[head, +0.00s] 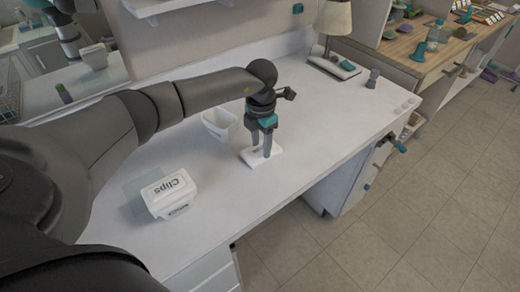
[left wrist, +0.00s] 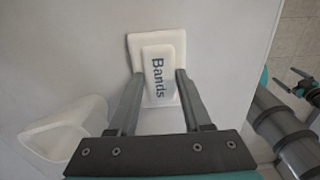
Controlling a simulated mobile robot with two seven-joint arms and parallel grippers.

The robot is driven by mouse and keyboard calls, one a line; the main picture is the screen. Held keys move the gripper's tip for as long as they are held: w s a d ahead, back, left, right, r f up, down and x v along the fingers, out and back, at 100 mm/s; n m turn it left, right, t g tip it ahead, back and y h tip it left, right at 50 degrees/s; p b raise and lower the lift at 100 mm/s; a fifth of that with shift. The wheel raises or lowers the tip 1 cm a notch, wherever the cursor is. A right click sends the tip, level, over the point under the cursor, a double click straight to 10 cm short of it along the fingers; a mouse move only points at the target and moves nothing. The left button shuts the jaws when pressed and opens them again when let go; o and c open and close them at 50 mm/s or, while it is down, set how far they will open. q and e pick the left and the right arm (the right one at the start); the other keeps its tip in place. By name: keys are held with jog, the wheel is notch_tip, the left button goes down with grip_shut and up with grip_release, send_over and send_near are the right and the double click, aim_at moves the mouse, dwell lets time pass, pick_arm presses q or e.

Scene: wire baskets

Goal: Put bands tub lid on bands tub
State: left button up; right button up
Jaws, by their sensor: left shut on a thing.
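The bands tub lid (head: 270,159) is a white rectangular lid with a raised centre, at the middle of the white counter. In the left wrist view the lid (left wrist: 158,45) shows the word "Bands". My left gripper (head: 261,153) points down and is shut on the lid's raised part, one finger on each side. The lid is at or very near the counter top; I cannot tell if it touches. The bands tub (head: 219,125) is a white open tub left of the lid, apart from it. It also shows at the lower left of the left wrist view (left wrist: 62,131).
A closed white tub marked "Clips" (head: 170,194) stands at the near left of the counter. A lamp (head: 333,20) on a base stands at the back, with a small grey object (head: 373,78) to its right. The counter right of the lid is clear up to its front edge.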

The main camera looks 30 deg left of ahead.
aim_at(261, 148)
pick_arm(q)
jog(key=shift+r+p, duration=0.5)
jog(key=shift+p, duration=0.05)
grip_shut()
dwell(0.6)
jog(key=shift+r+p, duration=1.4)
jog(key=shift+r, duration=0.25)
notch_tip(261, 148, up, 8)
jog(key=p, duration=0.7)
jog(key=a+f+m+b, duration=0.3)
jog(key=a+m+b, duration=0.6)
jog(key=a+m, duration=0.4)
jog(key=shift+a+m, duration=0.3)
jog(key=shift+m, duration=0.7)
jog(key=shift+w+f, duration=0.1)
